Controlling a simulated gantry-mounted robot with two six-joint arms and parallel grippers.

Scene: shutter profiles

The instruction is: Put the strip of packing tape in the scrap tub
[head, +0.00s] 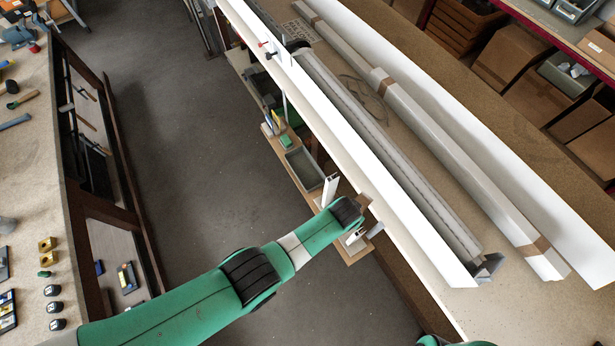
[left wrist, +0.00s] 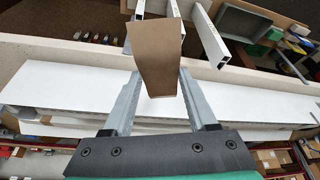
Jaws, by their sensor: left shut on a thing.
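A flat brown strip of packing tape (left wrist: 155,52) stands out between the fingers of my left gripper (left wrist: 160,78) in the left wrist view. My left gripper is shut on it. In the head view this gripper (head: 358,207) is over the near white panel edge, and only a small brown piece of the strip (head: 366,200) shows. A shallow grey tub (head: 304,169), which may be the scrap tub, sits on the narrow side shelf, up and left of the gripper. It also shows in the left wrist view (left wrist: 242,20). My right gripper is not in view.
White upright profile pieces (head: 329,190) stand on the shelf between gripper and tub. A green block (head: 286,141) lies beyond the tub. A long wrapped profile with brown tape bands (head: 430,125) and a grey shutter profile (head: 390,155) lie on the bench. Open floor is at left.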

